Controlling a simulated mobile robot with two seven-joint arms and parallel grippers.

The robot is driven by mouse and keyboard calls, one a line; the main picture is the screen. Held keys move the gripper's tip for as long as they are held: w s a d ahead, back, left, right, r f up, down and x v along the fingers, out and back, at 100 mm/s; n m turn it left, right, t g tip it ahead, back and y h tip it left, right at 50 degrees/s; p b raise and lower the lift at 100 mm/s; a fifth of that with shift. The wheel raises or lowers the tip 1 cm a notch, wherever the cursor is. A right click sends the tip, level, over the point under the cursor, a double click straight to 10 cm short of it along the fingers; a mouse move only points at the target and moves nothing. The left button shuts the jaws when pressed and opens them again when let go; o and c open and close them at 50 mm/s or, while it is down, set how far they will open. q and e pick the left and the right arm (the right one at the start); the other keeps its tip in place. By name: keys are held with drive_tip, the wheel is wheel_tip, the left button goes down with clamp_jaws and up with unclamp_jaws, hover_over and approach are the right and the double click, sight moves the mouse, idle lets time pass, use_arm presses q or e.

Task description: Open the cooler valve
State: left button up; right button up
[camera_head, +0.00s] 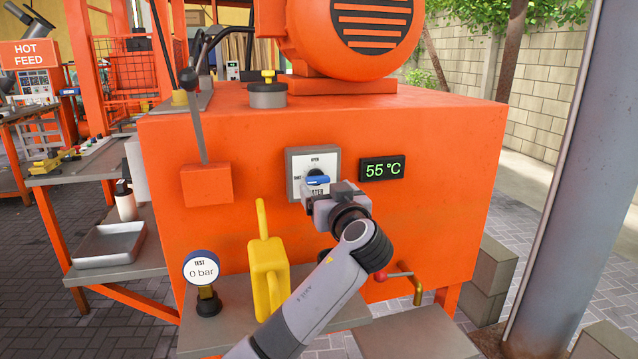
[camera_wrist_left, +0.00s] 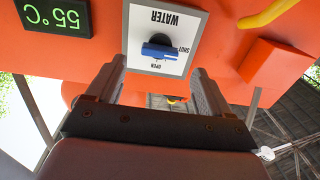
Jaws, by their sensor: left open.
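The cooler valve is a blue handle (camera_head: 318,180) on a white square plate (camera_head: 299,163) marked OPEN at the top, SHUT at the left and WATER below, on the front of the orange machine. The handle lies roughly level, in line with SHUT. My left gripper (camera_head: 322,195) is just in front of the plate and covers its lower right part. In the left wrist view, which is upside down, the blue handle (camera_wrist_left: 158,51) shows beyond and between the two open fingers (camera_wrist_left: 158,75). My right gripper is not in view.
A 55 °C display (camera_head: 382,169) is right of the plate. A lever box (camera_head: 207,185) is at the left. A yellow jug (camera_head: 268,270) and a 0 bar gauge (camera_head: 202,271) stand on the shelf below. A red-handled tap (camera_head: 392,276) is at the lower right.

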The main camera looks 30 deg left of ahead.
sight(319, 181)
use_arm(q)
drive_tip(key=shift+p+x, duration=0.3)
drive_tip(key=shift+x, duration=2.45)
drive_tip(key=c, duration=1)
